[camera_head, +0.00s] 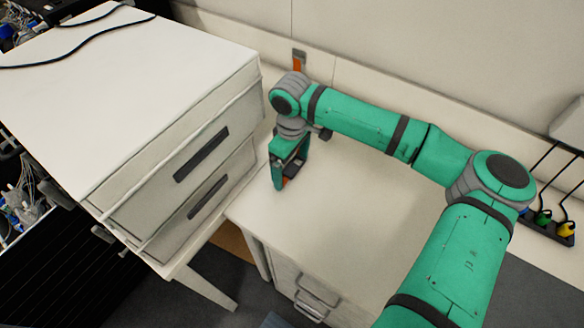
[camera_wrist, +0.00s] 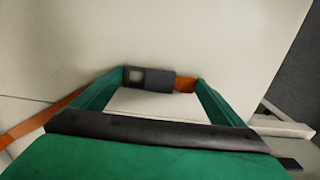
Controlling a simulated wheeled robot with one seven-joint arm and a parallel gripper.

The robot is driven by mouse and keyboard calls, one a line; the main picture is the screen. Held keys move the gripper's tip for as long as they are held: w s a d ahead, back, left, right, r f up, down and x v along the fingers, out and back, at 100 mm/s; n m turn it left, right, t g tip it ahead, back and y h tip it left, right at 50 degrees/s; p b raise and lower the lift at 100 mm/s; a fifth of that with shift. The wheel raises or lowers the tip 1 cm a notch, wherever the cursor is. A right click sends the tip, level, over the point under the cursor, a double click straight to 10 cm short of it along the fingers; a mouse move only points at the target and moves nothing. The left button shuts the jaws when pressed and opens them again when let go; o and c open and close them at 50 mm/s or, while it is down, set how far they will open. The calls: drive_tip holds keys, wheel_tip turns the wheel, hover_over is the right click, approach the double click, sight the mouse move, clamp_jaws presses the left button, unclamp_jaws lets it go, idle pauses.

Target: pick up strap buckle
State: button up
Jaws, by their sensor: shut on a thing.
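The strap buckle (camera_wrist: 150,79) is a dark piece with a pale square opening, in the wrist view. It sits crosswise between the tips of my gripper (camera_wrist: 158,84), with an orange strap part (camera_wrist: 186,85) at its right end. My gripper is shut on it. More orange strap (camera_wrist: 40,120) shows at the left of the wrist view. In the head view my gripper (camera_head: 287,181) points down over the white desk, near its left front edge. A small orange bit shows at the fingertips; the buckle is mostly hidden there.
A white drawer cabinet (camera_head: 165,170) with dark handles stands close to the left of my gripper. Another orange strap piece (camera_head: 298,62) shows by the back wall. The desk top (camera_head: 360,210) is clear. A power strip (camera_head: 546,224) with coloured plugs is at the right.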

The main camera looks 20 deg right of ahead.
sight(292, 170)
wheel_tip(292, 170, up, 10)
idle(0.6)
idle(0.8)
